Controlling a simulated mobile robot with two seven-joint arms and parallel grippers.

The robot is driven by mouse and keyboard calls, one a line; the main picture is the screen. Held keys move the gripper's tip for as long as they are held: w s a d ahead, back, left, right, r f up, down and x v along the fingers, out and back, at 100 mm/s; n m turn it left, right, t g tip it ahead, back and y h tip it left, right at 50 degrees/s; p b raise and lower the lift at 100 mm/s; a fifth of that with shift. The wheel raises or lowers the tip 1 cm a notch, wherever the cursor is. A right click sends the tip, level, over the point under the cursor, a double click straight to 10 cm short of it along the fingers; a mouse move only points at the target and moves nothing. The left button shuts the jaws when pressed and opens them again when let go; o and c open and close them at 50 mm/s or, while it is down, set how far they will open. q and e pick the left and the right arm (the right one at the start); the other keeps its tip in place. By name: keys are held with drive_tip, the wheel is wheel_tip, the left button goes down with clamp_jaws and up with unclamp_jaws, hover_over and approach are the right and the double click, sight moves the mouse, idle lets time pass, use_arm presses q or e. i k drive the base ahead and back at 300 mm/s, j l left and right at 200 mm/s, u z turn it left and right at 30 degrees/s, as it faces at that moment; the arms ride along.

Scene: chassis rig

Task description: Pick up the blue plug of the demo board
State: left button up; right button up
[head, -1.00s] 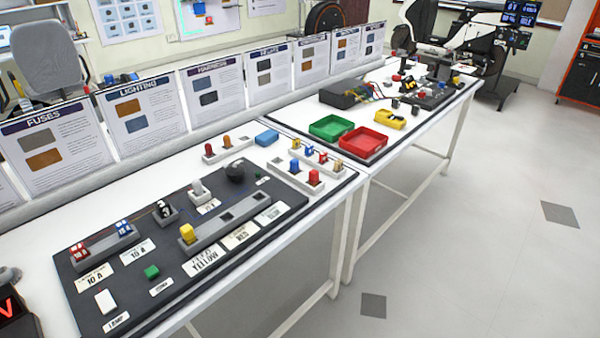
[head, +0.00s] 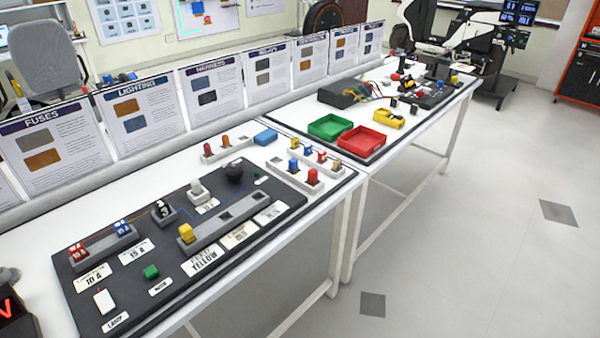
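The demo board (head: 215,285) is a dark panel on the near white table. A yellow plug (head: 186,233) stands in the left slot of its long grey holder (head: 228,217); the other two slots look empty. A small blue plug (head: 293,165) stands upright in a white rack (head: 277,166) at the board's far right corner, near red plugs. Another blue piece (head: 308,151) stands in the row behind, beside yellow and red ones. A blue fuse (head: 123,228) sits in the board's left holder. Neither of my grippers is in view.
Sign cards (head: 150,112) line the table's back edge. A blue block (head: 266,137) lies behind the racks. On the farther table are a green tray (head: 330,126), a red tray (head: 362,141) and a yellow tray (head: 389,119). The floor at right is clear.

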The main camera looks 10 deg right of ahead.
sight(294, 163)
drive_tip(key=i+l, duration=0.2)
drive_tip(key=l, duration=0.15)
drive_tip(key=i+l, duration=0.15)
drive_tip(key=l, duration=0.25)
drive_tip(key=i+l, duration=0.2)
drive_tip(key=l, duration=0.15)
drive_tip(key=i+l, duration=0.2)
drive_tip(key=l, duration=0.2)
drive_tip(key=i+l+z, duration=0.1)
drive_tip(key=l, duration=0.25)
drive_tip(key=i, duration=0.05)
